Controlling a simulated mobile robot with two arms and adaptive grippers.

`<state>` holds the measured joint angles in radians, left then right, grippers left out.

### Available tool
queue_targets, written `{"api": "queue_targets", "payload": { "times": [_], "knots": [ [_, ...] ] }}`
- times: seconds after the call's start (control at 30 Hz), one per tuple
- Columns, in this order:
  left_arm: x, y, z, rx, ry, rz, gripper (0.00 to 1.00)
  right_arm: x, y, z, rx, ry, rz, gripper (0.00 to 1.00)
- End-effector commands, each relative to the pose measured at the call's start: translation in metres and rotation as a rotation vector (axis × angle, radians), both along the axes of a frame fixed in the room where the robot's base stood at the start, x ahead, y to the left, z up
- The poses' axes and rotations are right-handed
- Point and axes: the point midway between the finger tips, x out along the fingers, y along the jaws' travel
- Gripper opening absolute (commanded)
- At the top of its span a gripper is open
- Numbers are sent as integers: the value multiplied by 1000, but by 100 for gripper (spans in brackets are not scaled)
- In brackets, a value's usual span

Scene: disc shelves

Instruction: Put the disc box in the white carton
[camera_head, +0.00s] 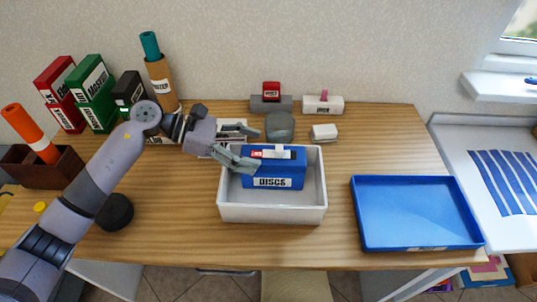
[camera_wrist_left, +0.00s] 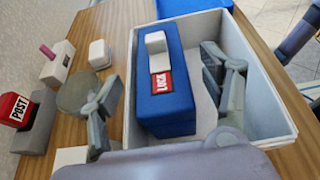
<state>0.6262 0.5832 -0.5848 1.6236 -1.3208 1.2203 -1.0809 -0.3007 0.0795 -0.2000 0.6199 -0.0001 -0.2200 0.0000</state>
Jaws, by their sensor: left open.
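The blue disc box (camera_head: 272,170), labelled DISCS, with a white handle on top, stands upright inside the white carton (camera_head: 272,213). In the left wrist view the disc box (camera_wrist_left: 185,80) shows its top with a red label and lies toward the left side of the carton (camera_wrist_left: 275,90). My left gripper (camera_head: 243,157) is at the left end of the disc box, its fingers open. In the left wrist view the fingers are spread on either side of the box, with visible gaps to it. The box's underside is hidden. My right gripper is not in view.
A blue tray (camera_head: 415,213) lies right of the carton. A grey round object (camera_head: 280,126), a white block (camera_head: 324,133) and a red POST stamp (camera_head: 271,91) are behind. Green and red binders (camera_head: 93,95) stand at the back left. A dark disc (camera_head: 117,211) lies near my left arm.

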Motion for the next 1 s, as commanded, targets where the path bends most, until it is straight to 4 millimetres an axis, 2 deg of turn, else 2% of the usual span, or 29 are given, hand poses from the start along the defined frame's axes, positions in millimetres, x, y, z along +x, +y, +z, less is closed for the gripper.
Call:
{"api": "queue_targets", "payload": {
  "times": [0.1, 0.33, 0.9, 1.0],
  "knots": [
    [1, 25, 8, 3, -3, 2, 71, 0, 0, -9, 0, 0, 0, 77],
    [0, 53, 21, 1, 0, 0, 71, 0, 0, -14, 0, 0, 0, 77],
    [0, 58, 25, -1, 0, -1, 71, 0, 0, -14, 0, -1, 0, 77],
    [0, 58, 31, -1, -1, -1, 71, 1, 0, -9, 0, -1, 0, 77]
  ]
}}
